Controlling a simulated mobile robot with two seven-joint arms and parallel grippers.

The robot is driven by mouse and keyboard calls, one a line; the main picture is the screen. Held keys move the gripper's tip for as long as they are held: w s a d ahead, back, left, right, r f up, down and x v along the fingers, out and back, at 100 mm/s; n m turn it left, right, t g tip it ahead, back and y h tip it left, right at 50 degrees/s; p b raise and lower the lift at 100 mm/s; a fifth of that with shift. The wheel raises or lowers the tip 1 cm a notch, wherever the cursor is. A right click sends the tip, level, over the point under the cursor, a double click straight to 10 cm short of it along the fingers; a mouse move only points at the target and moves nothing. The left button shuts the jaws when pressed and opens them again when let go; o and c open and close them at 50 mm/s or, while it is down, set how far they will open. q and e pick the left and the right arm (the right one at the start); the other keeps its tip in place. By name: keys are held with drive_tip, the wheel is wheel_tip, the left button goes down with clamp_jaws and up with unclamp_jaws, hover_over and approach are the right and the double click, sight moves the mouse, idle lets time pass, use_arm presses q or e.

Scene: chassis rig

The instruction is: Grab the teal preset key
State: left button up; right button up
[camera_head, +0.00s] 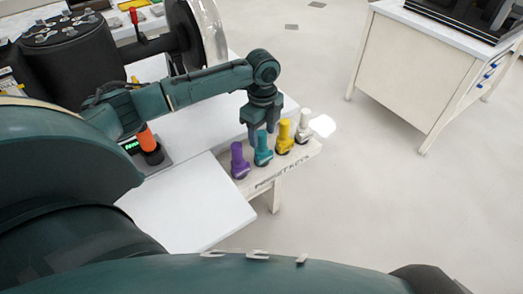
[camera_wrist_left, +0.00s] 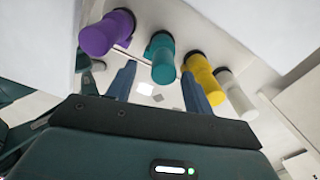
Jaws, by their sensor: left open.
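The teal preset key (camera_head: 263,150) stands in a row on a pale labelled ledge (camera_head: 268,181), between the purple key and the yellow key. My left gripper (camera_head: 261,131) points down just above and around the top of the teal key. In the left wrist view, the teal key (camera_wrist_left: 161,60) shows between the two spread fingertips of the left gripper (camera_wrist_left: 159,70). The gripper is open and holds nothing. I cannot tell whether a finger touches the key. My right gripper is not in view.
A purple key (camera_head: 239,160) stands close on the left of the teal one. A yellow key (camera_head: 284,137) and a white key (camera_head: 303,126) stand on the right. An orange-topped item (camera_head: 149,142) stands farther left. A cabinet (camera_head: 421,73) stands at right, with open floor between.

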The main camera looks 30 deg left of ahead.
sight(262, 148)
use_arm(q)
drive_tip(key=f, duration=0.3)
drive_tip(key=shift+w+a+f, duration=0.15)
drive_tip(key=shift+a+f, duration=0.05)
drive_tip(key=shift+f, duration=0.15)
clamp_jaws()
